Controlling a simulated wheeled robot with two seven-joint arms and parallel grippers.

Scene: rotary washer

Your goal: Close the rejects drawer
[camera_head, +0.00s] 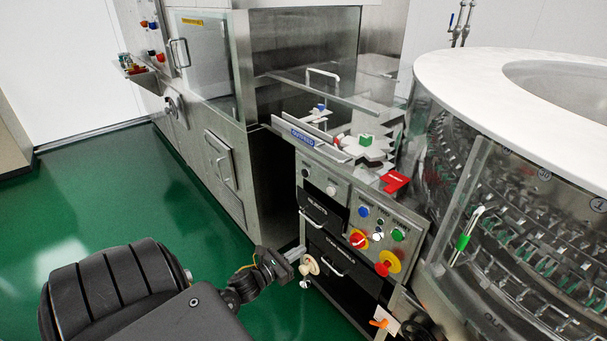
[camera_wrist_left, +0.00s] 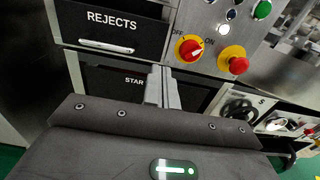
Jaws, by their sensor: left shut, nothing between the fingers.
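The rejects drawer (camera_head: 322,213) has a black front marked REJECTS and a pale bar handle, in the upper part of the cabinet below the control panel. In the left wrist view the rejects drawer (camera_wrist_left: 122,24) is at the upper left; I cannot tell for sure whether it sits flush. My left gripper (camera_head: 299,252) is shut and empty, at the cabinet's left front. In the wrist view its fingertips (camera_wrist_left: 161,74) point at the front, below and right of the rejects handle (camera_wrist_left: 107,46), and partly hide the lower drawer's label. My right gripper is not in view.
The lower drawer (camera_head: 342,255) with its own handle is below the rejects drawer. A red emergency button (camera_head: 383,268) and a red-yellow switch (camera_head: 357,239) stick out on the right. The rotary washer (camera_head: 520,190) stands at the right. Green floor (camera_head: 190,215) is clear at left.

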